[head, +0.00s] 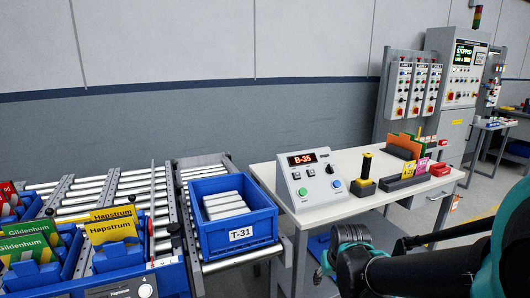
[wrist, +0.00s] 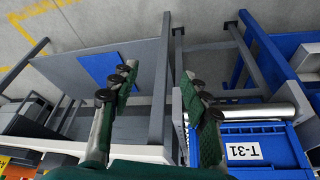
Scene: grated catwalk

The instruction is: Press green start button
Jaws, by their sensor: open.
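A light grey control box (head: 315,179) stands on the white table in the head view. Its red display reads B-35. A green button (head: 302,191) sits low on the left of its sloped face, and a blue button (head: 337,183) is at the lower right. My gripper (wrist: 160,80) is open and empty in the wrist view, its green fingers spread apart. It points down past the gap between table and conveyor. The control box and green button do not show in the wrist view. In the head view my arm is at the lower right, with the fingertips not clearly visible.
The blue T-31 bin (head: 236,243) holds white boxes on the roller conveyor, left of the table (head: 262,172). A black-and-yellow upright item (head: 364,168) and a card holder (head: 405,180) stand right of the box. Control cabinets (head: 458,90) stand behind.

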